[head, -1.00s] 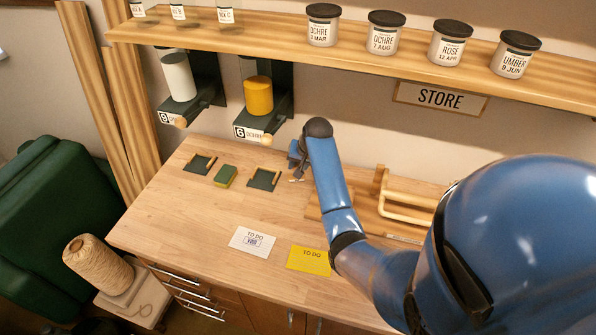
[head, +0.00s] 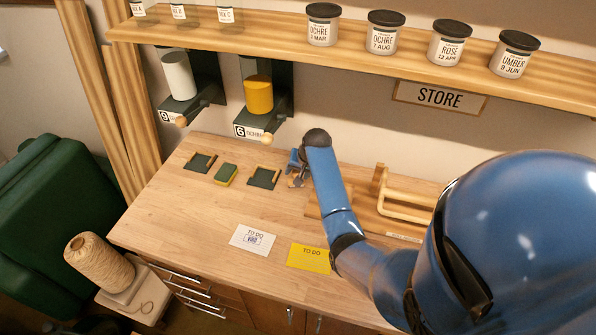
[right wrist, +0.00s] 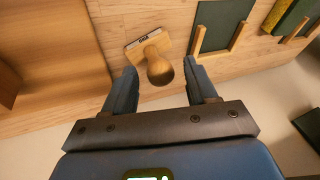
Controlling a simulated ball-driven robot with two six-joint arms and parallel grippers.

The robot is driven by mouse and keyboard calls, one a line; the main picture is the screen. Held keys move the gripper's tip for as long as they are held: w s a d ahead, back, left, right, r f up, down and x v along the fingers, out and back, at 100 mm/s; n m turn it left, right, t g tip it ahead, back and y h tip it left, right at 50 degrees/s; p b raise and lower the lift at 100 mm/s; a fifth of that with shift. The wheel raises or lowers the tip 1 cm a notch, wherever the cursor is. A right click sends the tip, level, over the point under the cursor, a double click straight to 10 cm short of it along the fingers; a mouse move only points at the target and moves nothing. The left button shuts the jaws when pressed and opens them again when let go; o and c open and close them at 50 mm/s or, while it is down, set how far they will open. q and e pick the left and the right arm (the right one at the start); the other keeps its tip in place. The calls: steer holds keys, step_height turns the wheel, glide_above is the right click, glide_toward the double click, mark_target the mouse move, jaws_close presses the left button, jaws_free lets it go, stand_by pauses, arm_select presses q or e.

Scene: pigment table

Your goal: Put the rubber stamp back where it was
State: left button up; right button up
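The rubber stamp (right wrist: 150,48) has a wooden block with a pale label and a round dark-tipped handle. In the right wrist view it stands on the table between and just beyond the fingertips of my right gripper (right wrist: 160,68), which is open and empty. In the head view the right gripper (head: 299,177) is low over the table, right of the dark green wood-edged pads, and the stamp (head: 293,183) is mostly hidden by it. My left gripper is not in view.
Two dark green pads, the left (head: 200,162) and right (head: 263,177), flank a green-yellow block (head: 225,174). A white card (head: 252,239) and a yellow card (head: 309,258) lie in front. A wooden rack (head: 405,208) stands right. Jars line the shelf (head: 270,40). The table's left front is clear.

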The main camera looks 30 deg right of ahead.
steer(key=shift+r, duration=0.2)
